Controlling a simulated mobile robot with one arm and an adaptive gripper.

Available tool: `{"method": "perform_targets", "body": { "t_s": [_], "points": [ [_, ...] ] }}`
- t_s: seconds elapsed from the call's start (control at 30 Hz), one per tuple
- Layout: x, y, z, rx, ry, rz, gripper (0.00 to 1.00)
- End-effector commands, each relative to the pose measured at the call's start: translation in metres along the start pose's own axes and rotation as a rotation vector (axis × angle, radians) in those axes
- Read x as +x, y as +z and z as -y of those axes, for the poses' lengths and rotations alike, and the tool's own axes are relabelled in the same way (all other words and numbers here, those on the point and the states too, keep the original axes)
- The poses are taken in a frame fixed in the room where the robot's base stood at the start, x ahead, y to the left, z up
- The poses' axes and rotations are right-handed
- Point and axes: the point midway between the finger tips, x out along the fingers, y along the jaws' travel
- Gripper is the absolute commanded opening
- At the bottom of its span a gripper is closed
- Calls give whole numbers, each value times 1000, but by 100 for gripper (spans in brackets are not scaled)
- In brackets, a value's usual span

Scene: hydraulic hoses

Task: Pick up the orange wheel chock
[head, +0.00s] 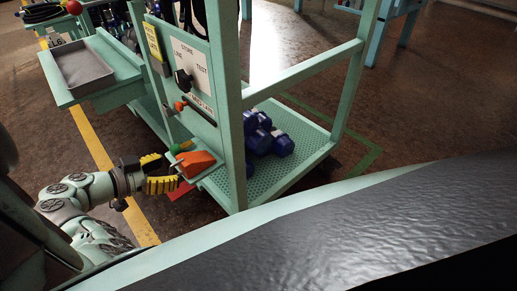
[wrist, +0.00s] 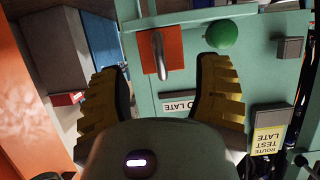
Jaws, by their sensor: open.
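The orange wheel chock (head: 197,163) is a wedge on a small green shelf at the near end of the green cart. In the wrist view, an orange block with a grey metal handle (wrist: 153,62) appears to be the chock, beyond the gap between my fingers. My gripper (head: 170,172) has yellow ribbed fingers, which are open. It is just left of the chock in the head view. In the wrist view my gripper (wrist: 165,90) has nothing between its fingertips. I cannot tell whether a finger touches the chock.
A green ball (head: 180,147) is beside the chock and also in the wrist view (wrist: 222,33). The cart's sign panel (head: 191,72) rises above, with a red-ended lever (head: 181,106). Blue cylindrical items (head: 265,135) lie on the cart's lower deck (head: 307,138). A grey tray (head: 80,66) stands upper left.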

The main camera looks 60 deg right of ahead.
Motion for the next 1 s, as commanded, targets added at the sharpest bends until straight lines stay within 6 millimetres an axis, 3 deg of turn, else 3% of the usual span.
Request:
{"method": "perform_targets", "body": {
  "t_s": [0.27,0.6,0.8,0.83,1.0],
  "points": [
    [18,-1,0,2,4,0,64],
    [62,-6,0,2,7,0,64],
    [63,-6,1,2,3,1,64],
    [63,-6,1,2,2,1,69],
    [62,-6,1,1,2,1,51]
  ]
}}
